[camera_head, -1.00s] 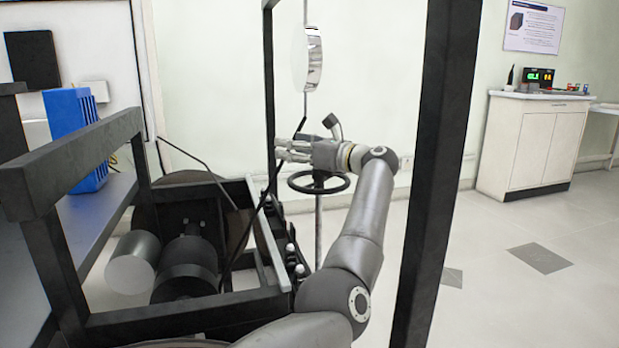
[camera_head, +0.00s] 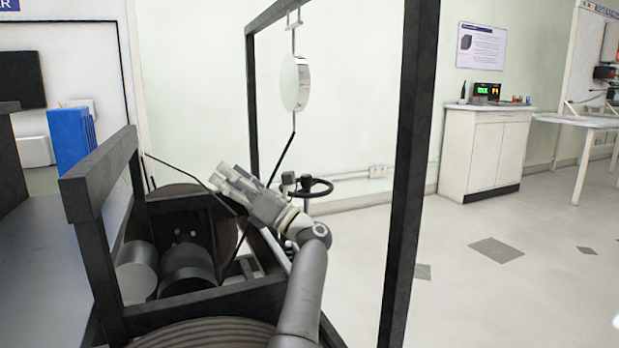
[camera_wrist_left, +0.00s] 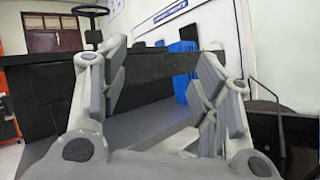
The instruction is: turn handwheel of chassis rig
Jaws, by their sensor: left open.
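The handwheel (camera_head: 318,188) is a black ring on the far right side of the chassis rig (camera_head: 92,178) in the head view. My left gripper (camera_head: 222,177) is open and empty, left of the handwheel and apart from it, with its fingers pointing up and left over the rig. My wrist partly hides the area below the wheel. In the left wrist view the open left fingers (camera_wrist_left: 162,60) have nothing between them. A dark ring on a post (camera_wrist_left: 91,11) shows at the top left there; I cannot tell if it is the same handwheel. My right gripper is not in view.
Black frame posts (camera_head: 408,170) stand right of my arm. A silver disc (camera_head: 295,82) hangs above the wheel. A blue crate (camera_head: 71,138) stands at the left. A white cabinet (camera_head: 486,150) is at the back right. The floor right of the frame is clear.

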